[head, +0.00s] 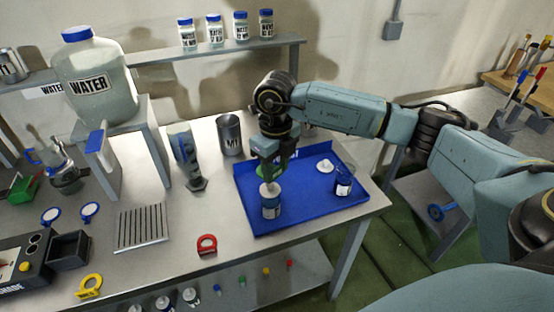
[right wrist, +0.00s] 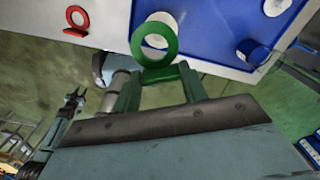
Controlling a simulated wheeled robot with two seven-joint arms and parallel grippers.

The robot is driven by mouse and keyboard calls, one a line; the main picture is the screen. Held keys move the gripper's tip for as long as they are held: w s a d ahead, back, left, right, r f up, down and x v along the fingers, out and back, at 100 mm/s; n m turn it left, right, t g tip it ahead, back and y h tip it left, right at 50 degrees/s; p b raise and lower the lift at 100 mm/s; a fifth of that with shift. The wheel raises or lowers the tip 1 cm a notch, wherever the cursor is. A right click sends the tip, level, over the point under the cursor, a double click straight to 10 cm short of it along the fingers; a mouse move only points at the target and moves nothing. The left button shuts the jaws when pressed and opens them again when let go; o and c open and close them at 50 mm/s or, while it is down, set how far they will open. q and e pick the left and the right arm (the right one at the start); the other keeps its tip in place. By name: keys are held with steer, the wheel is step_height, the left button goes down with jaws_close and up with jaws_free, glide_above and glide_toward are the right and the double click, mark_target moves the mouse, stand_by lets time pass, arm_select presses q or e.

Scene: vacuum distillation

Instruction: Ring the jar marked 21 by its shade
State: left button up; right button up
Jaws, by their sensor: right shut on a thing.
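My right gripper (head: 274,160) points down over the blue tray and is shut on the tab of a green ring (head: 266,172). The green ring (right wrist: 137,44) shows clearly in the right wrist view, its tab between the fingers. Just below it in the head view stands an upright jar (head: 271,208) with a pale top and blue lower part. I cannot tell whether the ring touches it. A dark blue jar (head: 343,188) stands farther right on the tray. No number is readable on either jar. A dark claw-like shape, perhaps my left gripper (right wrist: 73,98), shows small in the right wrist view.
The blue tray (head: 298,216) also holds a white lid (head: 325,166). A metal beaker (head: 229,135) stands behind the tray.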

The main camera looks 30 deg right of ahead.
mark_target(277, 176)
steer(key=shift+d+m, duration=0.25)
steer(key=shift+m, duration=0.45)
steer(key=shift+f+b, duration=2.3)
steer(key=shift+f, duration=0.95)
steer(key=o, duration=1)
steer(key=shift+o, duration=0.2)
steer(key=shift+r, duration=0.1)
step_height(277, 176, up, 13)
steer(key=shift+r, duration=0.15)
steer(key=shift+a, duration=0.1)
